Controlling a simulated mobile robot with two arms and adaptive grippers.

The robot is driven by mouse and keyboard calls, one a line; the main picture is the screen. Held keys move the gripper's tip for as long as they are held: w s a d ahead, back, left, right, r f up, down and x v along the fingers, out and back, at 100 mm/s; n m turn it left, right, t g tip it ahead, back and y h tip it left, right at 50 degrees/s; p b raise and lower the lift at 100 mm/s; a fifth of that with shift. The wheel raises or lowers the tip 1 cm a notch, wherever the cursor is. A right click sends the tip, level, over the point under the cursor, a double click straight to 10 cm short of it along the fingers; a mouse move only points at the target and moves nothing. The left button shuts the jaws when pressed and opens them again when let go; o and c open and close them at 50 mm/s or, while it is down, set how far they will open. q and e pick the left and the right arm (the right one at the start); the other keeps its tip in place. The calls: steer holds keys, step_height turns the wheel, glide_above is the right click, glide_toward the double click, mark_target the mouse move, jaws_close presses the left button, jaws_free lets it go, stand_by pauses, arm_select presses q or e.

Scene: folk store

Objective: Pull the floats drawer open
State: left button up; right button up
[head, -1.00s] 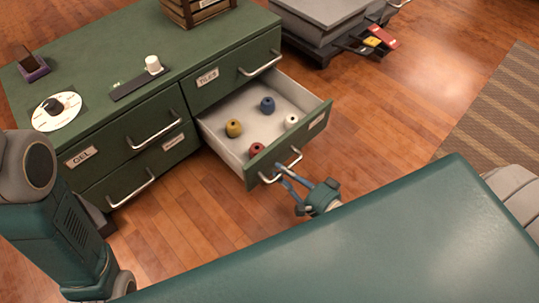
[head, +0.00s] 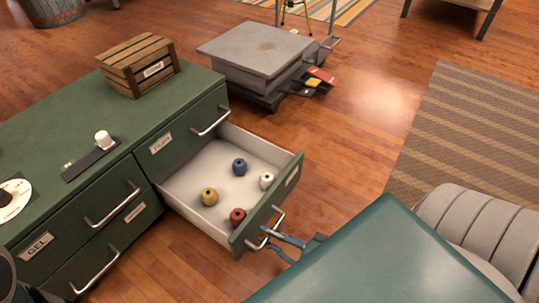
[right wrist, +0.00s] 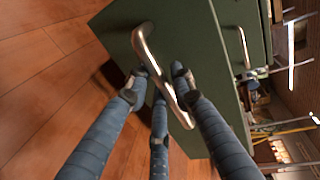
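A lower right drawer (head: 282,203) of the green cabinet stands pulled out, showing its pale inside and a metal handle (head: 272,232). Its front label is too small to read, so I cannot confirm the word floats. Blue (head: 240,167), yellow (head: 209,197), red (head: 238,217) and white (head: 267,181) rounded pieces lie inside. My right gripper (head: 283,247) is at the handle. In the right wrist view its blue fingers (right wrist: 158,83) are spread on either side of the handle bar (right wrist: 160,65), with gaps visible. My left gripper is out of view.
The drawer above (head: 187,128) and the left column's drawers, one labelled GEL (head: 38,246), are shut. A wooden crate (head: 138,67) sits on the cabinet top (head: 60,120). A grey platform (head: 255,52) stands behind.

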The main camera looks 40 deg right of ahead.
steer(key=shift+o, duration=0.4)
steer(key=v, duration=0.7)
steer(key=shift+s, duration=0.25)
steer(key=shift+s+d, duration=0.1)
